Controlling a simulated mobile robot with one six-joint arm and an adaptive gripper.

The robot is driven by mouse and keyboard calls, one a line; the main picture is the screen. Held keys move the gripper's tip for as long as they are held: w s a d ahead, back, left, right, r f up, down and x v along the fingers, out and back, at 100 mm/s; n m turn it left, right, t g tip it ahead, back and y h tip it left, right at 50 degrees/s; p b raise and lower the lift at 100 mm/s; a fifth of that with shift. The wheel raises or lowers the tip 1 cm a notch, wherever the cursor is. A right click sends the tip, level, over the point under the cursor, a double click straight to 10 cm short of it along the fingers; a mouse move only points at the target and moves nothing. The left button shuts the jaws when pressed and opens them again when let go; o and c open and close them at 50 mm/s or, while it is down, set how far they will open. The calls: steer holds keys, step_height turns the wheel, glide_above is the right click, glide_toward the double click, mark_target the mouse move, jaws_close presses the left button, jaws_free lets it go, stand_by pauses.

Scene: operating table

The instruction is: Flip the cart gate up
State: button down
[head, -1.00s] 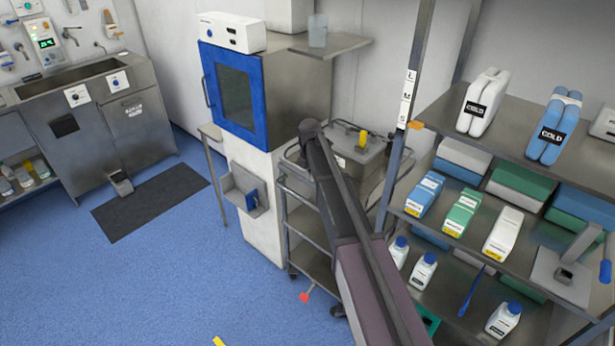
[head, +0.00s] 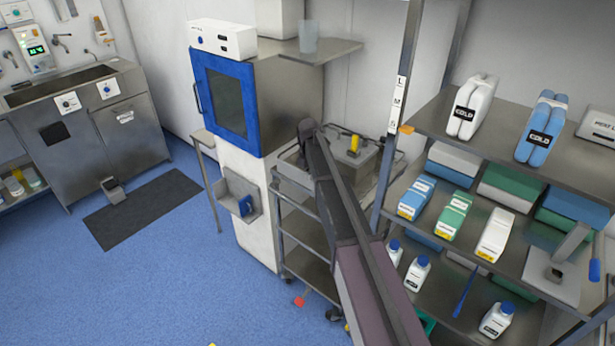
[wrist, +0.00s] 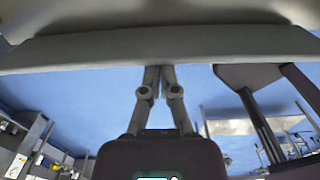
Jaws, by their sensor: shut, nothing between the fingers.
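The metal cart (head: 305,233) stands beside the white cabinet column, with open shelves below and a metal bin with a yellow handle (head: 354,145) at its top. My arm crosses in front of the cart and hides part of it. I cannot clearly pick out the cart gate in the head view. In the wrist view my gripper (wrist: 160,70) is shut and empty, its two fingertips together. The tips are close under the edge of a broad grey surface (wrist: 160,45) across the top of the picture. I cannot tell whether they touch it or whether it is the gate.
A blue-framed cabinet (head: 226,103) stands left of the cart. A shelf rack (head: 505,110) with bottles and boxes stands close on the right. A red tab (head: 299,301) is low by the cart. Blue floor (head: 150,280) is clear at left, with a dark mat (head: 140,208).

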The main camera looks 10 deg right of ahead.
steer(key=shift+w+r, duration=0.1)
steer(key=shift+r, duration=0.05)
steer(key=shift+w+d+r+p, duration=0.2)
steer(key=shift+r+p, duration=0.5)
steer(key=shift+p, duration=0.2)
step_height(320, 180, up, 8)
steer(key=w+d+p, duration=0.1)
steer(key=d+p, duration=0.1)
steer(key=p, duration=0.5)
steer(key=shift+w+f+p, duration=0.15)
steer(key=shift+w+p, duration=0.2)
steer(key=shift+s, duration=0.1)
steer(key=s+d+m, duration=0.2)
steer(key=s+m, duration=2.4)
steer(key=s, duration=0.8)
steer(key=shift+s+d+m, duration=0.15)
steer(key=shift+d+m, duration=0.15)
steer(key=shift+d, duration=0.1)
